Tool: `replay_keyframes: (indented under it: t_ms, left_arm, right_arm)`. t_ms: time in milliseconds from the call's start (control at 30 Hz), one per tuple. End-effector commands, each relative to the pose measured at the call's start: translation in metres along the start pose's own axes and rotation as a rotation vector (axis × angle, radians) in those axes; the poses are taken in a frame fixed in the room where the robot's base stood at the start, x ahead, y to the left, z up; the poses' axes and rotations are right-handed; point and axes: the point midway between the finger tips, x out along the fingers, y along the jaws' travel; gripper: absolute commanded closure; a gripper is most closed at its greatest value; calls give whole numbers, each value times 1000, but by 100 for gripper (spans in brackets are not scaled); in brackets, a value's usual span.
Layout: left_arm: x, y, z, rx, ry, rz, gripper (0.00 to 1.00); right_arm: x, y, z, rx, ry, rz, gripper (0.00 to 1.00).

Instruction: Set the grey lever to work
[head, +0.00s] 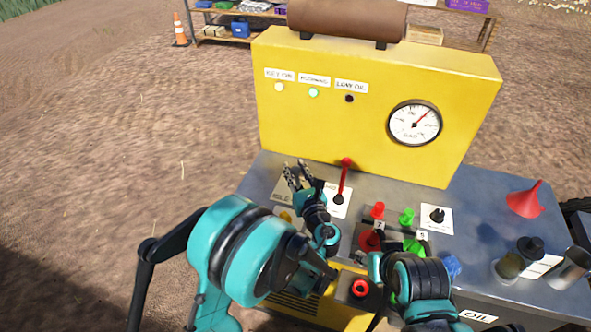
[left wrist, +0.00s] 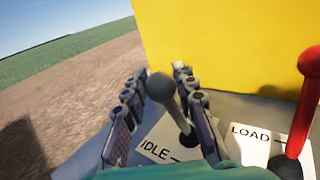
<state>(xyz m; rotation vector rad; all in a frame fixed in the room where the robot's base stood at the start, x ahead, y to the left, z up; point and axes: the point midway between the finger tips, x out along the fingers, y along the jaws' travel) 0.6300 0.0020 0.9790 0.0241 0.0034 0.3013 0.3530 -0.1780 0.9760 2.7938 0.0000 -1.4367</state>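In the left wrist view the grey lever (left wrist: 162,88), with a round grey knob, stands between the two fingers of my left gripper (left wrist: 157,92). The fingers are apart, with a gap on the knob's left; the right finger is close to the lever. The lever's foot is on a plate marked IDLE (left wrist: 155,150); any work mark is hidden. In the head view my left gripper (head: 299,176) is over the panel's left part and hides the lever. My right arm (head: 415,280) is low over the panel; its fingers cannot be made out clearly.
The red lever (head: 345,178) on the LOAD plate stands just right of my left gripper. A yellow housing (head: 330,130) with a gauge (head: 414,122) rises behind. Red and green knobs, a red funnel (head: 525,200) and jars are to the right. The RUNNING light (head: 313,92) is green.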

Motion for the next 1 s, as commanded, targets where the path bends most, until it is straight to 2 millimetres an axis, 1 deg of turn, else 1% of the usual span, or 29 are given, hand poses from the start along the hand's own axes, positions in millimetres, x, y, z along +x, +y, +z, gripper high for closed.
replay_keyframes:
  t_ms: [267, 467, 767, 1000]
  left_arm:
    - [0, 0, 0, 1, 2, 0, 100]
    - [4, -3, 4, 24, 35, 0, 100]
    - [25, -18, 11, 130, 188, -4, 100]
    - [45, -31, 8, 234, 335, -8, 100]
  right_arm:
    - [0, 0, 0, 0, 0, 0, 60]
    - [-6, 0, -4, 0, 0, 0, 60]
    - [-26, 0, -19, 0, 0, 0, 60]
    - [-39, 0, -28, 0, 0, 0, 60]
